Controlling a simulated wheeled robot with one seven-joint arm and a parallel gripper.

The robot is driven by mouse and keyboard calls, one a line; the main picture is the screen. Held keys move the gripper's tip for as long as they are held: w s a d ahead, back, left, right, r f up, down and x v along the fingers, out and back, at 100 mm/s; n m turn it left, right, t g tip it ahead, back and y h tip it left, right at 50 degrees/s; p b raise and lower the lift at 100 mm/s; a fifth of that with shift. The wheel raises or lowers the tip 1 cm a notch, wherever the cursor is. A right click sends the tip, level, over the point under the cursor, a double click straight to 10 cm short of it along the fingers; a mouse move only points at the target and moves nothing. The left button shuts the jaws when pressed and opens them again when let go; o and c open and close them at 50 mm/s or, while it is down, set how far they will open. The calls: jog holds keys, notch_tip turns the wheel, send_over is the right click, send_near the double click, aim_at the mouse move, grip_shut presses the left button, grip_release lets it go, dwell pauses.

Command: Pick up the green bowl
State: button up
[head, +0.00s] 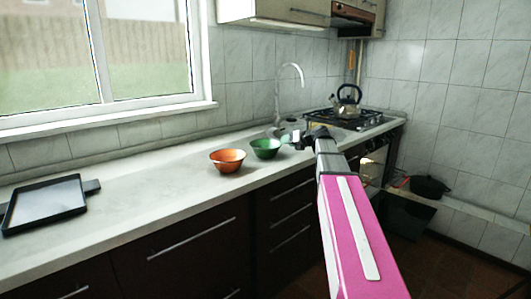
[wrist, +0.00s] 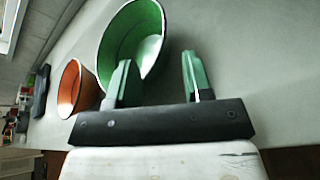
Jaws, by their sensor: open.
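The green bowl (head: 266,148) stands upright on the countertop, just right of the orange bowl. In the wrist view the green bowl (wrist: 152,42) is large, right ahead of the fingertips. My gripper (head: 296,140) is at the right side of the green bowl, above the counter. In the wrist view my gripper (wrist: 158,75) is open, its two fingers spread with nothing between them but the bowl's near side and bare counter beyond. The left finger overlaps the bowl's rim in the picture. I cannot tell whether it touches.
The orange bowl (head: 227,160) stands close beside the green bowl and also shows in the wrist view (wrist: 77,89). A faucet (head: 288,82) rises behind. A kettle (head: 347,101) sits on the stove at right. A black tray (head: 45,205) lies at far left, with clear counter between.

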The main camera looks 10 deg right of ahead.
aim_at(280, 144)
jog(key=x, duration=0.6)
grip_shut()
